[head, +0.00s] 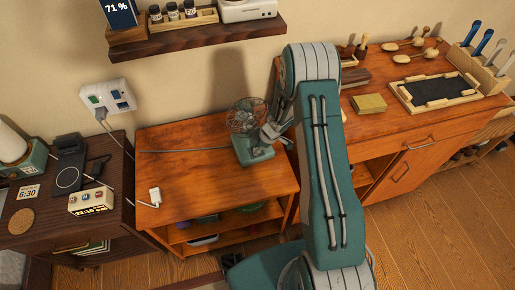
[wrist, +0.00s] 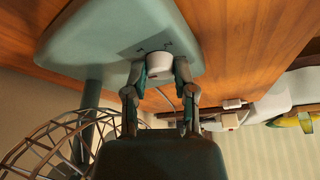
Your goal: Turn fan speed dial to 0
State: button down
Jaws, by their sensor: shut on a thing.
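A small green desk fan (head: 250,130) with a wire cage stands on the wooden cabinet in the head view. In the wrist view, which looks upside down, its green base (wrist: 110,30) fills the top and its cage (wrist: 50,145) is at the lower left. The white round speed dial (wrist: 159,64) sits on the base near faint markings. My gripper (wrist: 160,75) is shut on the dial, one finger on each side. In the head view my gripper (head: 272,135) is at the fan's right side, and the dial cannot be made out. The dial's pointer cannot be read.
The wooden cabinet (head: 180,180) has free top space left of the fan, with a white plug (head: 155,196) and a cable. A dark nightstand (head: 40,215) stands at left. A wall shelf (head: 200,38) hangs above. A higher cabinet (head: 420,120) with a tray stands at right.

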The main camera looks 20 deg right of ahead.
jog(key=shift+f+n, duration=0.1)
jog(key=shift+n, duration=0.4)
jog(key=shift+g, duration=0.3)
jog(key=shift+c, duration=2.2)
grip_release()
jog(key=shift+w, duration=0.1)
jog(key=m+t, duration=0.1)
jog(key=m, duration=0.3)
jog(key=shift+m+t+h, duration=0.4)
jog(key=shift+s+a+m+t+h, duration=0.15)
jog(key=shift+m+t+h, duration=0.15)
jog(key=shift+m, duration=0.8)
jog(key=shift+s+m+t+h, duration=0.1)
jog(key=shift+m+t+h, duration=0.15)
jog(key=shift+m, duration=0.85)
jog(key=shift+m+h, duration=0.25)
jog(key=shift+m, duration=0.35)
